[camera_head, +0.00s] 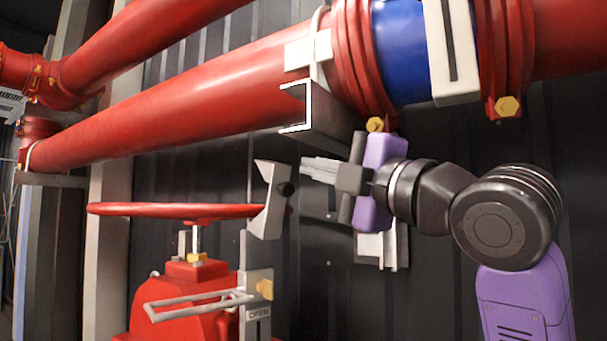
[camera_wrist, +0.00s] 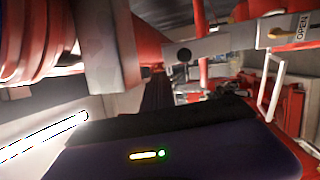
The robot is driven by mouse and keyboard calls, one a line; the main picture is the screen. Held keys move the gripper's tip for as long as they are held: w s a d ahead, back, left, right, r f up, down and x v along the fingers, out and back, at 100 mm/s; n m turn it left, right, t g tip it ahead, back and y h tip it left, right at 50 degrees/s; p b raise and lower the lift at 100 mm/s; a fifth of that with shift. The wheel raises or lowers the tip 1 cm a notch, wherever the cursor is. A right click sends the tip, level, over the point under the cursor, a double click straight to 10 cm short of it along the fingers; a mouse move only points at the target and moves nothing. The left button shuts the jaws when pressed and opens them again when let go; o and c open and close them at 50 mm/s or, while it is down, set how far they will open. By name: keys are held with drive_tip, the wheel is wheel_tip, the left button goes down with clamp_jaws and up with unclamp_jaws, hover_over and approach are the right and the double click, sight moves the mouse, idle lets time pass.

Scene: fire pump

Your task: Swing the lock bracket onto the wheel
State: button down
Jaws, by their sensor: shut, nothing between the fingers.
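The red wheel (camera_head: 165,209) lies level on a red valve body in the head view. The grey lock bracket (camera_head: 268,205) stands upright at the wheel's right edge, with a black knob on its right side. In the picture it overlaps the rim; whether they touch is unclear. My gripper (camera_head: 305,168) is shut and empty, pointing left, just right of the bracket's upper part with a small apparent gap. In the wrist view the bracket (camera_wrist: 225,46) runs across the upper right, its black knob facing me. The fingers (camera_wrist: 158,88) are dark and hard to make out there.
Thick red pipes (camera_head: 200,85) with a blue section (camera_head: 402,50) run above my gripper. A grey channel support (camera_head: 318,118) hangs close over it. Below the wheel are a red valve body (camera_head: 185,290) and a pale handle loop (camera_head: 190,303). A dark ribbed wall stands behind.

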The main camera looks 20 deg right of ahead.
drive_tip(key=shift+r+b+v, duration=0.15)
drive_tip(key=shift+b+v, duration=0.15)
drive_tip(key=shift+v, duration=1)
drive_tip(key=shift+r+b+v, duration=0.2)
drive_tip(key=shift+b+v, duration=0.05)
drive_tip(key=shift+v, duration=1.1)
